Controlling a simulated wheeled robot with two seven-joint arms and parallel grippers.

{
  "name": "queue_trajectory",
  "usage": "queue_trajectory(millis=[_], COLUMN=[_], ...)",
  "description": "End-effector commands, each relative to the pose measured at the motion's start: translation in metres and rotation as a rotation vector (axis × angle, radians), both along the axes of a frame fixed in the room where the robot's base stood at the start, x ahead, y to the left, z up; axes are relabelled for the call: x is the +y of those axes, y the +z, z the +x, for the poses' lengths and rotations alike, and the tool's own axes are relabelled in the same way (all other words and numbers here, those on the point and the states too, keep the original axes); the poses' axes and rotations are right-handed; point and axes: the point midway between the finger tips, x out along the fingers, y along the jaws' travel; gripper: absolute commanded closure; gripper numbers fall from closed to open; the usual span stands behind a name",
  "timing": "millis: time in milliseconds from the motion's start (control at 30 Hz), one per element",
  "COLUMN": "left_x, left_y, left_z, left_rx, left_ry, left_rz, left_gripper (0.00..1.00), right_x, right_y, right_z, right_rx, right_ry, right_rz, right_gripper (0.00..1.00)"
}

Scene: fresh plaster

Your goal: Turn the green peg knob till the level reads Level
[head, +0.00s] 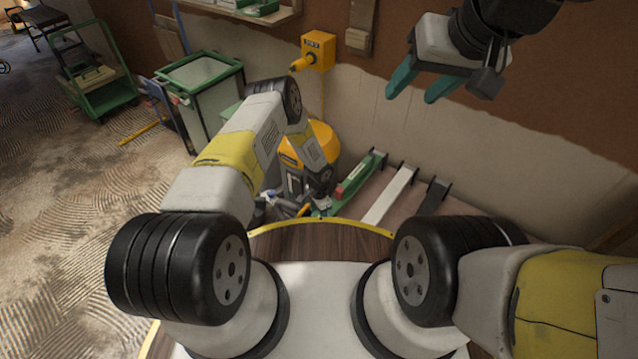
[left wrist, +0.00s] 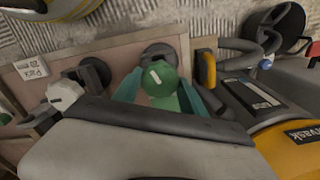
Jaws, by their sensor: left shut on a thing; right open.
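The green peg knob (left wrist: 160,79) has a pale line on its round face. It sits between the teal fingers of my left gripper (left wrist: 158,95) in the left wrist view, and the gripper is shut on it. In the head view my left gripper (head: 324,203) is low in the middle, small and partly hidden by clutter, and the knob cannot be made out there. My right gripper (head: 410,98) hangs open and empty in front of the wall at upper right. I cannot make out any level or its reading in either view.
A white knob (left wrist: 66,95) stands left of the green one, near a "Park 20" label (left wrist: 35,69). A yellow machine (left wrist: 294,150) lies close at right. In the head view, green (head: 362,176), white (head: 391,194) and black bars (head: 434,196) lie near the wall.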

Motion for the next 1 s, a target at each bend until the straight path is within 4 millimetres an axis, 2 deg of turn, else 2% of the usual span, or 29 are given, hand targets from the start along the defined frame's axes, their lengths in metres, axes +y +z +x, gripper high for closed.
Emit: queue_trajectory(millis=[367,400,500,833,1000], left_x=[-0.001,-0.001,-0.001,0.0,0.0], left_y=[0.001,0.001,0.001,0.002,0.021], left_z=[0.002,0.002,0.002,0.001,0.002], left_rx=[-0.004,-0.004,-0.004,-0.001,-0.004], left_ry=[-0.004,-0.004,-0.004,-0.004,-0.005], left_rz=[-0.002,-0.002,-0.002,0.0,-0.001], left_gripper=[0.91,0.49,0.29,0.29,0.29], right_x=[0.0,0.0,0.0,0.0,0.0], right_y=[0.0,0.0,0.0,0.0,0.0], right_z=[0.0,0.0,0.0,0.0,0.0], right_rx=[0.0,0.0,0.0,0.0,0.0], right_ry=[0.0,0.0,0.0,0.0,0.0], right_rz=[0.0,0.0,0.0,0.0,0.0], right_gripper=[0.49,0.49,0.49,0.49,0.49])
